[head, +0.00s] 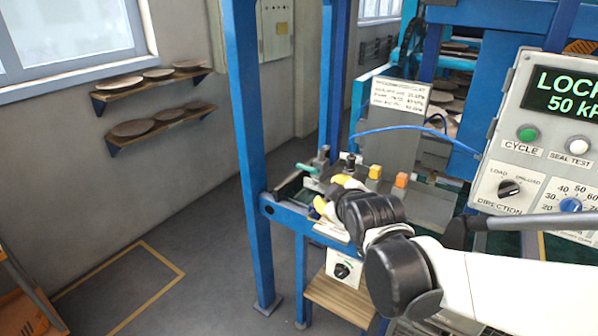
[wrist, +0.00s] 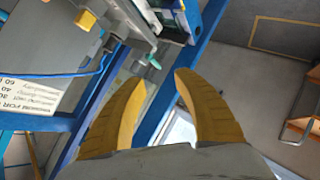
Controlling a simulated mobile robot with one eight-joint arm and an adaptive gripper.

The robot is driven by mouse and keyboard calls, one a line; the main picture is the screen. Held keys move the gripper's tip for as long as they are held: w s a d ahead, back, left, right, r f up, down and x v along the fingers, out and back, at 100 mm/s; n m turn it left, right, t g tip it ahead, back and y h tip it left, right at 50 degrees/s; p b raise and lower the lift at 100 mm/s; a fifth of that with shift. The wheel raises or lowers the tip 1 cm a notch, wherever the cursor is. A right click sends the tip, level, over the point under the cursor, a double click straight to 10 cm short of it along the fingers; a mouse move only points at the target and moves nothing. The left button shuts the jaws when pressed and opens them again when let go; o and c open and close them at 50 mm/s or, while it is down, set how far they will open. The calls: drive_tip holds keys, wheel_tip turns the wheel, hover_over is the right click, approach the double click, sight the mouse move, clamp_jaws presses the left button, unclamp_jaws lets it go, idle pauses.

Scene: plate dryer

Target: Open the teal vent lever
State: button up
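The teal vent lever (head: 307,168) is a small teal bar at the left end of the blue-framed bench, beside grey fittings. In the wrist view the teal lever (wrist: 146,30) lies beyond the fingertips, near the top middle. My gripper (wrist: 160,82) has two yellow fingers spread apart with nothing between them. In the head view my gripper (head: 332,194) is just right of and nearer than the lever, apart from it as far as I can tell. Its fingertips are partly hidden by my wrist in the head view.
Yellow and orange blocks (head: 375,172) stand right of my gripper on the bench. A blue post (head: 250,150) rises to its left. A control panel (head: 540,140) reading "LOCK" and "50 kP" is at right. A blue hose (head: 400,129) crosses behind.

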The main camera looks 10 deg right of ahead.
drive_tip(key=w+f+n+t+b, duration=0.2)
drive_tip(key=w+f+n+t, duration=0.15)
drive_tip(key=w+n, duration=0.45)
drive_tip(key=n+t+b, duration=0.2)
drive_tip(key=n+t, duration=0.1)
approach(305, 168)
drive_tip(key=shift+y, duration=0.3)
drive_tip(key=w+b, duration=0.1)
drive_tip(key=w, duration=0.2)
drive_tip(key=w+b, duration=0.1)
drive_tip(key=w, duration=0.3)
drive_tip(key=w+b, duration=0.1)
drive_tip(key=w, duration=0.2)
drive_tip(key=shift+w+r, duration=0.35)
drive_tip(key=shift+w, duration=0.05)
drive_tip(key=shift+d, duration=0.1)
clamp_jaws()
